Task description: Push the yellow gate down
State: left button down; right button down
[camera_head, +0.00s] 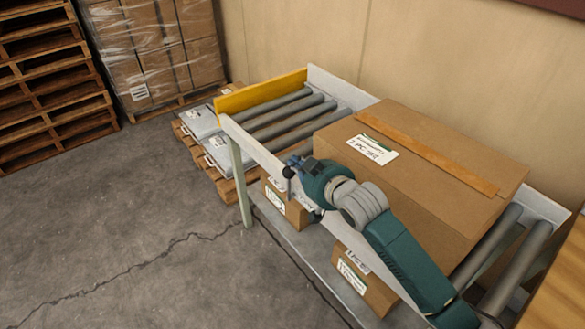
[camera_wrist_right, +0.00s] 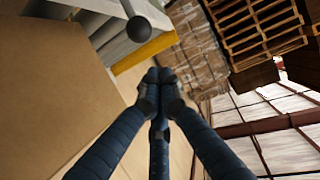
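The yellow gate (camera_head: 262,92) stands upright across the far end of the roller conveyor (camera_head: 262,145). It also shows in the right wrist view (camera_wrist_right: 146,53) as a yellow bar beyond my fingers. My right gripper (camera_head: 293,168) is over the conveyor's near side rail, apart from the gate and on the near side of it. In the wrist view its dark fingers (camera_wrist_right: 160,85) come together at the tips with nothing visible between them. My left gripper is not in view.
A large cardboard box (camera_head: 425,160) sits on the rollers beside my right arm. A dark ball on a rod (camera_wrist_right: 138,28) shows close to the wrist camera. Smaller boxes (camera_head: 287,206) lie below the conveyor. Pallets (camera_head: 45,70) and wrapped boxes (camera_head: 155,50) stand behind. The floor left is clear.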

aim_at(292, 170)
jog(key=f, duration=0.1)
jog(key=w+f, duration=0.1)
jog(key=w+a+f, duration=0.1)
jog(key=f, duration=0.1)
dwell(0.3)
